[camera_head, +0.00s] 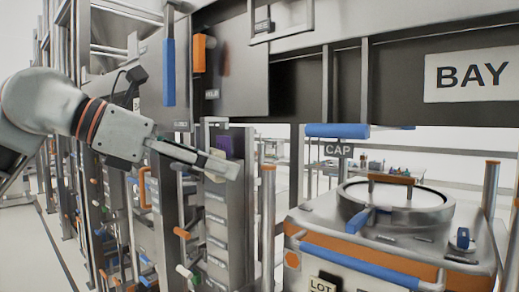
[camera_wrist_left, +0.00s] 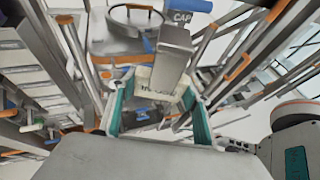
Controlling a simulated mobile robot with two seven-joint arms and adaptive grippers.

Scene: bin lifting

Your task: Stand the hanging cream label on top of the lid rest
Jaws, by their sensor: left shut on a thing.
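My left gripper (camera_head: 222,168) reaches in from the left, in front of a tall grey panel. It is shut on a small cream label (camera_wrist_left: 155,103), which shows between its fingertips in the left wrist view. Faint marks show on the label, too blurred to read; in the head view the fingers mostly hide it. The label is held in the air, apart from the bin. The bin (camera_head: 455,250) with its round metal lid (camera_head: 425,215) stands at the right. I cannot tell for sure which part is the lid rest. My right gripper is out of view.
An upright post with an orange cap (camera_head: 268,190) stands between gripper and bin. A white BAY sign (camera_head: 470,75) is on the beam above. Panels with several handles crowd the left.

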